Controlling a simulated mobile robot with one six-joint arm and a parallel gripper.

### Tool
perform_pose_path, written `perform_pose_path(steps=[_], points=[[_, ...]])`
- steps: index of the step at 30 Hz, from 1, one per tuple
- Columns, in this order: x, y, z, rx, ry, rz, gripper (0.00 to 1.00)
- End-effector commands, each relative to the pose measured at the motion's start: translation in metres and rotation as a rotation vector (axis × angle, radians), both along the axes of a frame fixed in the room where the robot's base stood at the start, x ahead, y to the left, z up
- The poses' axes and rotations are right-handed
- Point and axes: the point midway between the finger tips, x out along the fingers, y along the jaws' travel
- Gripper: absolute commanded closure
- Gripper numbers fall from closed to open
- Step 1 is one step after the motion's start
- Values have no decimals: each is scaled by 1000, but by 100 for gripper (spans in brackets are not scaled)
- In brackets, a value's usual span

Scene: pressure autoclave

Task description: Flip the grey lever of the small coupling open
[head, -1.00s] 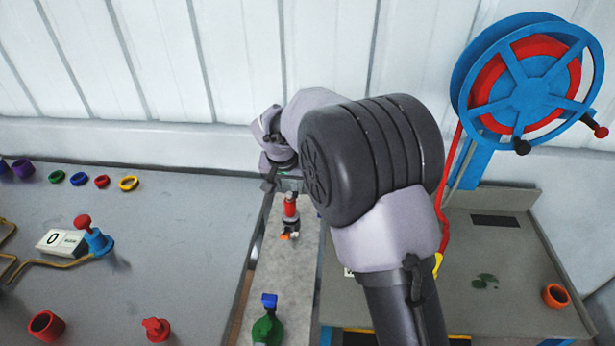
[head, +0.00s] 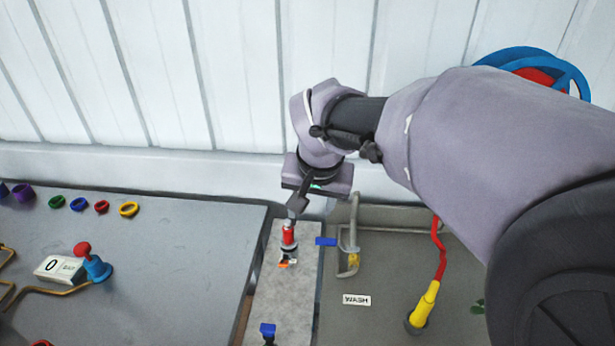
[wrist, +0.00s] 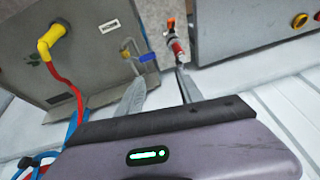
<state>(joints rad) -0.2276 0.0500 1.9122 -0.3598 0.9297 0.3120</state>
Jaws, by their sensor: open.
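A small red coupling (head: 288,234) stands on the narrow grey strip (head: 292,304) between the two panels, with dark and orange parts at its near end. In the wrist view the red coupling (wrist: 177,47) lies just beyond the right fingertip. A grey lever on it is too small to make out. My gripper (head: 297,208) is beside the coupling's far end in the head view and partly overlaps it; I cannot tell whether they touch. In the wrist view my gripper (wrist: 159,75) is open, with nothing between its fingers.
A blue-handled valve on a bent pipe (head: 354,236) stands close right of the coupling. A yellow connector (head: 424,305) with a red hose is on the right panel. The left panel holds coloured rings (head: 101,206) and a blue-and-red knob (head: 95,266). A white wall stands behind.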

Motion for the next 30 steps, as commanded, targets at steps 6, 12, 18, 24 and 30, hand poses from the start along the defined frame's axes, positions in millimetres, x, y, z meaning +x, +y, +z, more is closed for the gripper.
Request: perform_pose_path(steps=[6, 12, 18, 24, 30], points=[[-3, -2, 1, 3, -1, -1, 56], [17, -1, -18, -53, -21, -17, 80], [90, 43, -93, -164, -177, 24, 100], [109, 56, -121, -155, -209, 43, 100], [133, 51, -157, -155, -207, 42, 100]])
